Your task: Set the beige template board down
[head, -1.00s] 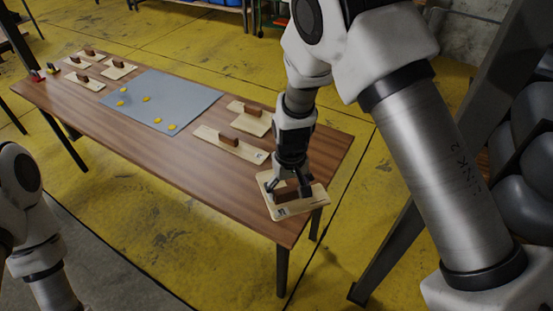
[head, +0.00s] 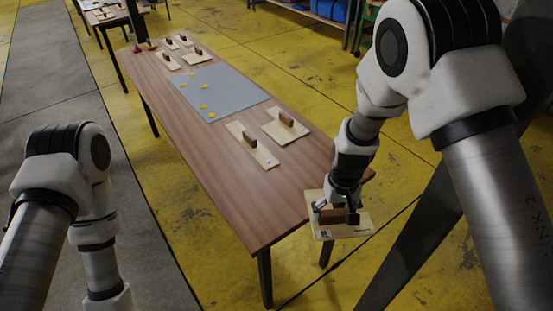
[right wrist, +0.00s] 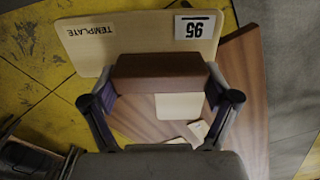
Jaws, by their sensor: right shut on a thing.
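The beige template board (head: 361,221) is a thin light plate with a brown block handle (head: 330,215). In the head view it appears at the table's near right end, reaching past the edge. My right gripper (head: 335,209) is shut on the handle from above. In the right wrist view the handle (right wrist: 163,73) sits between the fingers. The board (right wrist: 145,35) there bears a "TEMPLATE" label and a "95" tag, both upside down. Whether the board touches the table is unclear. My left arm shows at the left of the head view, its gripper out of frame.
The brown wooden table (head: 235,190) carries a grey mat (head: 225,90) with several yellow pieces. Two similar boards, a narrow one (head: 263,155) and a wider one (head: 275,128), lie nearer me. Several smaller ones lie at the far end. The near tabletop is bare.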

